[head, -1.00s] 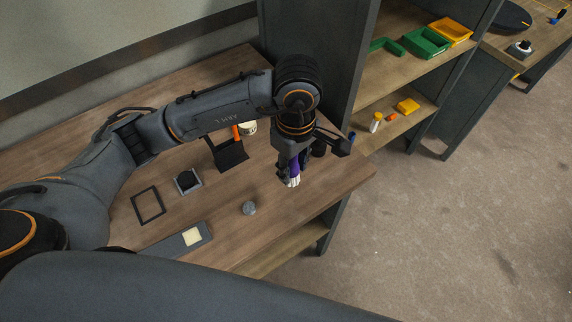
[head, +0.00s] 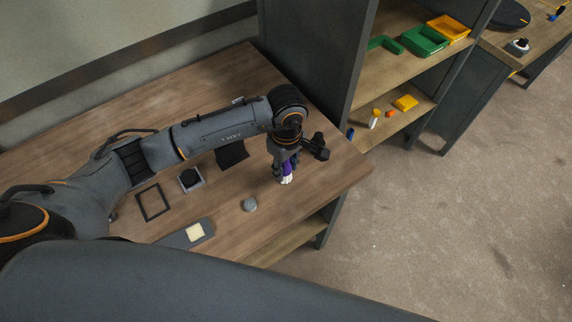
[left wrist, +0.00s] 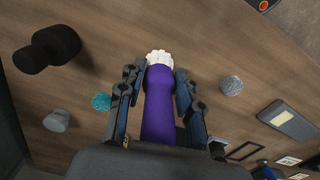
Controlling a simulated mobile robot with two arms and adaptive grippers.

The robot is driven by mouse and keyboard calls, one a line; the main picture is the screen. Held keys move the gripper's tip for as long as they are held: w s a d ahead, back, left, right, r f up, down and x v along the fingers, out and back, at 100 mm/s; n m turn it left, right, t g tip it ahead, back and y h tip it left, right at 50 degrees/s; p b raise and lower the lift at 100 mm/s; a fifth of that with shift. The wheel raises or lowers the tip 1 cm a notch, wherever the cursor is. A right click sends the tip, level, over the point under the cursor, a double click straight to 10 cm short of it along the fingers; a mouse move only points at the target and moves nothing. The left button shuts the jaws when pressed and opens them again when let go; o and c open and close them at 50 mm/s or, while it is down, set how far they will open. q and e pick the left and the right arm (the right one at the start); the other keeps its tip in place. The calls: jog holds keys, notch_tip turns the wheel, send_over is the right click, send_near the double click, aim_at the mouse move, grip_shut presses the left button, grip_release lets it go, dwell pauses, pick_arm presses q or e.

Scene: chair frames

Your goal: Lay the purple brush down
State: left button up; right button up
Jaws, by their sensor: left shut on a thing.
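My left gripper (head: 285,166) is shut on the purple brush (head: 290,164), over the right part of the wooden table. In the left wrist view the purple handle (left wrist: 162,105) lies between the two dark fingers (left wrist: 158,92), with the pale bristles (left wrist: 160,58) beyond the fingertips. In the head view the bristles point down towards the table top. I cannot tell whether they touch it. The fingers and wrist hide part of the handle. My right gripper is not in view.
A grey round piece (head: 249,204) stands front left of the brush. A grey tray with a cream pad (head: 187,235), a black frame (head: 153,202), a small grey box (head: 191,180) and a black stand (head: 232,155) are further left. A black knobbed thing (left wrist: 45,48) shows in the wrist view.

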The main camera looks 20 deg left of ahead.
pick_arm(q)
jog(key=shift+f, duration=0.15)
jog(key=o, duration=1.1)
jog(key=shift+o, duration=0.2)
jog(key=shift+r, duration=0.35)
notch_tip(320, 180, up, 11)
jog(key=shift+w+f+b, duration=0.1)
jog(key=shift+f+b, duration=0.05)
jog(key=shift+b, duration=1.1)
jog(key=shift+r, duration=0.5)
